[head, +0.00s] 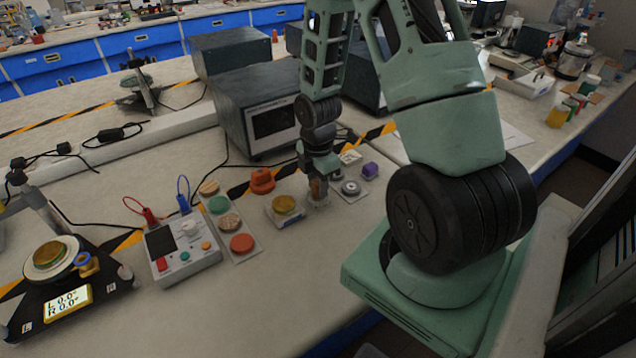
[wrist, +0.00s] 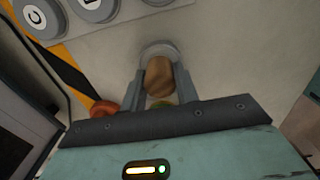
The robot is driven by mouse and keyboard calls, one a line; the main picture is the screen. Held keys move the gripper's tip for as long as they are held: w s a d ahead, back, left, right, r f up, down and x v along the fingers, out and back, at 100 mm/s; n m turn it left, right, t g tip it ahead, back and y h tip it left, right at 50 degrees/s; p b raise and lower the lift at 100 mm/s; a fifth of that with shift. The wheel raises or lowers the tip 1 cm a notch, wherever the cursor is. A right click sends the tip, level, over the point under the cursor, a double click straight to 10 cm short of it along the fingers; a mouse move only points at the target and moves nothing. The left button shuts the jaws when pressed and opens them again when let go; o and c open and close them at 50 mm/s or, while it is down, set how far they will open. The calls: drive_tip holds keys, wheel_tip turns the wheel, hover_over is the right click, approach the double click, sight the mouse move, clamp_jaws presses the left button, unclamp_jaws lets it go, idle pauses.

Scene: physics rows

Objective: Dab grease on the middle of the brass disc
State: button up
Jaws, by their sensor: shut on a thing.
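A brass-coloured disc (head: 284,204) lies flat on a small square plate on the bench, just left of my gripper (head: 318,184). Another yellowish disc (head: 49,252) lies on the round pan of the scale at the far left, so two discs could pass for brass. My gripper points down and is shut on a brown, round-ended thing (wrist: 159,77), probably the grease dauber. A round grey holder (wrist: 160,49) shows right beside its end in the wrist view. Whether they touch is unclear. Something green shows between the fingers. I cannot make out any grease.
A rack (head: 243,243) with several coloured discs and a control box (head: 183,250) stand to the left. Grey instrument boxes (head: 262,112) stand behind.

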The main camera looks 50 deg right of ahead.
wheel_tip(320, 180, up, 7)
drive_tip(key=p, duration=0.7)
idle(0.4)
idle(0.3)
